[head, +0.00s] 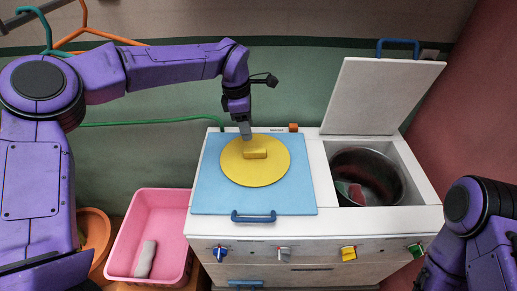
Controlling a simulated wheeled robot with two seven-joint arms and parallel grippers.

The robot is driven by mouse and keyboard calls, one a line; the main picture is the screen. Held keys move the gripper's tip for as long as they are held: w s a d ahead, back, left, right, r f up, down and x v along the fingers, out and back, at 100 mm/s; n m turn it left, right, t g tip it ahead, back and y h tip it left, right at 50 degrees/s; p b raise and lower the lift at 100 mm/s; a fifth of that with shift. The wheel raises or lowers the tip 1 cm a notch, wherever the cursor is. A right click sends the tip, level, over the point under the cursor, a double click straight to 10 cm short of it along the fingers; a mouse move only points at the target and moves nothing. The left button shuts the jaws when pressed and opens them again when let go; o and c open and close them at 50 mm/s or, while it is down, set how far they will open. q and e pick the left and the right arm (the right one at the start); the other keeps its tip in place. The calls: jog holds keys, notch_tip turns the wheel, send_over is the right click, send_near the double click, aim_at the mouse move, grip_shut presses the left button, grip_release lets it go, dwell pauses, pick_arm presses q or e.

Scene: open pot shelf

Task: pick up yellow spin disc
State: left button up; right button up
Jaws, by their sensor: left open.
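The yellow spin disc (240,173) lies flat on the blue lid (210,195) on the left part of the white washer top. It has a raised yellow block-shaped handle (255,154) near its middle. My left gripper (245,133) points down just behind the handle, over the disc's far edge. Its jaws are open and hold nothing that I can see. Whether the fingertips touch the disc cannot be told. My right arm shows at the lower right, but its gripper is out of view.
A white lid (383,95) stands open behind a metal tub (395,172) with something reddish and grey inside. Knobs (284,254) line the washer front. A pink basket (126,233) with a grey item stands at the left. A green hose (150,121) runs behind.

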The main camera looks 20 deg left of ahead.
aim_at(254, 150)
pick_arm(q)
jog(key=shift+s+d+f, duration=0.15)
jog(key=shift+s+f, duration=0.1)
jog(key=shift+f, duration=0.35)
jog(key=shift+s+d+f, duration=0.15)
jog(key=shift+s+f, duration=0.1)
jog(key=shift+f, duration=0.35)
jog(key=f, duration=0.1)
jog(key=d+f+p, duration=0.1)
jog(key=f, duration=0.3)
jog(key=shift+w+d+f, duration=0.1)
jog(key=shift+w+d, duration=0.1)
jog(key=shift+d, duration=0.2)
jog(key=shift+s+f, duration=0.1)
jog(key=shift+f, duration=0.2)
grip_shut()
pick_arm(e)
jog(key=shift+s+d+r, duration=0.1)
jog(key=shift+s+r, duration=0.35)
jog(key=shift+r, duration=0.35)
